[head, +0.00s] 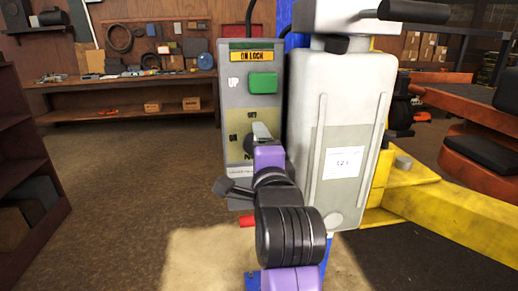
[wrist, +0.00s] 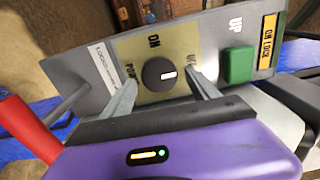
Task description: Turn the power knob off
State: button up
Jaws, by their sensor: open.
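The power knob (wrist: 158,75) is a round black dial with a white mark on a yellow-green plate (wrist: 152,98) of the grey control box (head: 228,98). In the wrist view its white mark points right, toward a label partly hidden by a finger; the "ON" label is above the knob. My gripper (wrist: 163,80) is open, with one finger on each side of the knob and visible gaps between. I cannot tell how deep the fingertips reach. In the head view my gripper (head: 262,132) covers much of the knob.
A green UP button (head: 262,82) and a yellow ON LOCK label (head: 251,56) are higher on the box. A white column (head: 338,110) stands close at right, with a yellow lift arm (head: 455,208) beyond. A red handle (wrist: 28,128) is near my gripper. The floor at left is clear.

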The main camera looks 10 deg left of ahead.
jog(key=b+v, duration=0.1)
jog(key=v, duration=0.6)
jog(key=shift+s, duration=0.4)
jog(key=shift+d, duration=0.1)
